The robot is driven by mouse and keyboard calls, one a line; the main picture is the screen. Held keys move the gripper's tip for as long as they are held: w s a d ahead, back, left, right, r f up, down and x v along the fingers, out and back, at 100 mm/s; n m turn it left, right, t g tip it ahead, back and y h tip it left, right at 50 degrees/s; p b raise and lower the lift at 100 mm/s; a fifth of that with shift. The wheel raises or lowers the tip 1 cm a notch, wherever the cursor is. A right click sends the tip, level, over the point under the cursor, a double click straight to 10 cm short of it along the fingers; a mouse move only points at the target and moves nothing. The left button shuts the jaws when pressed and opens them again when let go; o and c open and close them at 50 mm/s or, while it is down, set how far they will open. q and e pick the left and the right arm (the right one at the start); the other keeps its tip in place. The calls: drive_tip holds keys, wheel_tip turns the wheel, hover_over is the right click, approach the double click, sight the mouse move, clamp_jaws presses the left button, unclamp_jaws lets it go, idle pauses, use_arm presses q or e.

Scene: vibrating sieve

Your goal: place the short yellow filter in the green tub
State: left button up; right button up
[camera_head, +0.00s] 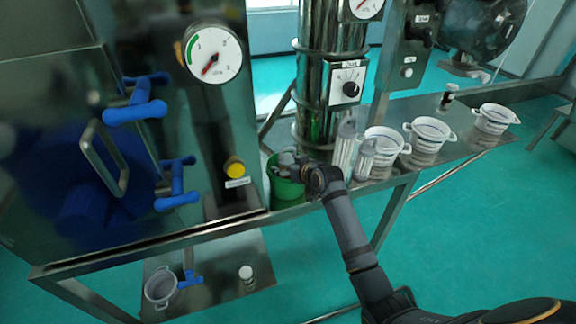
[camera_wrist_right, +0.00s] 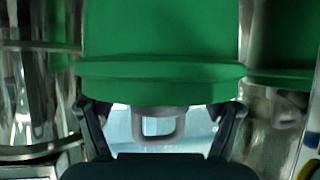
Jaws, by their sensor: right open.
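The green tub (camera_head: 288,188) stands on the steel shelf, beside the base of the steel column. My right gripper (camera_head: 296,170) is at the tub's rim and hides part of its mouth. In the right wrist view the green tub (camera_wrist_right: 160,35) fills the top middle. There my right gripper (camera_wrist_right: 162,106) is open, one finger on each side below the tub's rim. A grey loop (camera_wrist_right: 158,125) shows between the fingers; I cannot tell what it belongs to. I cannot make out a short yellow filter in either view. My left gripper is not in view.
Two clear cylinders (camera_head: 365,160) stand right of my gripper. White two-handled tubs (camera_head: 428,134) stand farther right on the shelf. A machine with blue handles (camera_head: 136,108) and a yellow button (camera_head: 235,168) is at left. A lower shelf (camera_head: 215,295) holds another white tub.

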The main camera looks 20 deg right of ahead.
drive_tip(key=shift+r, duration=0.1)
drive_tip(key=b+v, duration=0.2)
drive_tip(key=v, duration=1)
drive_tip(key=shift+s, duration=0.1)
